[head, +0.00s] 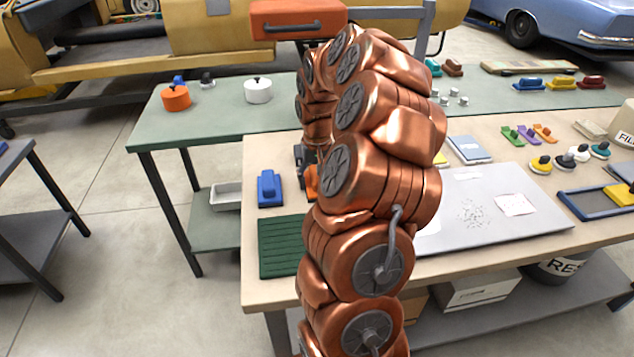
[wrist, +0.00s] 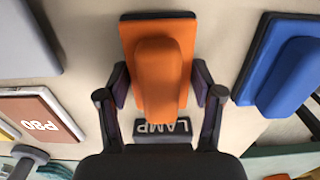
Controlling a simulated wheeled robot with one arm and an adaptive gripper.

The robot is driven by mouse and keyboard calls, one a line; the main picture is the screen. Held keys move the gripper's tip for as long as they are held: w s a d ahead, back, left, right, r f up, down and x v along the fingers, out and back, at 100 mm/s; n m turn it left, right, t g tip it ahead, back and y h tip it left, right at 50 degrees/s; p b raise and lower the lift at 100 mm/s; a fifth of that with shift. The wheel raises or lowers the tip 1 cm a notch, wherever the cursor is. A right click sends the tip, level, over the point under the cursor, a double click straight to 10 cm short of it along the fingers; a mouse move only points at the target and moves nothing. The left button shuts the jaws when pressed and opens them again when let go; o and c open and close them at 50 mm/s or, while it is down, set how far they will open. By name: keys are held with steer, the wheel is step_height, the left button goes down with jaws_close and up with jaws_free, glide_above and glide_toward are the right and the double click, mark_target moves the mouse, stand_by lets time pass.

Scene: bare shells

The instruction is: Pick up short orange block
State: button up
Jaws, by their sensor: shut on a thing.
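The short orange block (wrist: 158,62) is upright in the middle of the wrist view, a flat orange slab with a rounded raised grip and a dark edge. My gripper (wrist: 160,88) has one finger on each side of the raised grip and is shut on it. In the head view, only a sliver of the orange block (head: 311,184) shows beside my copper arm, which hides the rest. I cannot tell whether the block is clear of the table.
A blue block (head: 270,189) lies left of the orange one; it also shows in the wrist view (wrist: 290,76). A dark LAMP label (wrist: 163,130) is close to the gripper. A green ribbed mat (head: 279,247) and a grey panel (head: 535,232) lie nearer the table's front.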

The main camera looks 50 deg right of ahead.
steer(key=shift+r+b, duration=0.6)
steer(key=shift+r, duration=1.15)
steer(key=s+a+b, duration=0.1)
steer(key=s, duration=0.4)
steer(key=s+a+r+b, duration=0.1)
steer(key=s+a, duration=0.1)
steer(key=s, duration=0.3)
steer(key=s+a+b, duration=0.1)
steer(key=s+a, duration=0.1)
steer(key=s, duration=0.3)
steer(key=shift+a+r, duration=0.15)
steer(key=shift+r, duration=0.1)
steer(key=o, duration=0.7)
steer(key=shift+c, duration=0.2)
steer(key=c, duration=0.5)
steer(key=shift+s, duration=0.15)
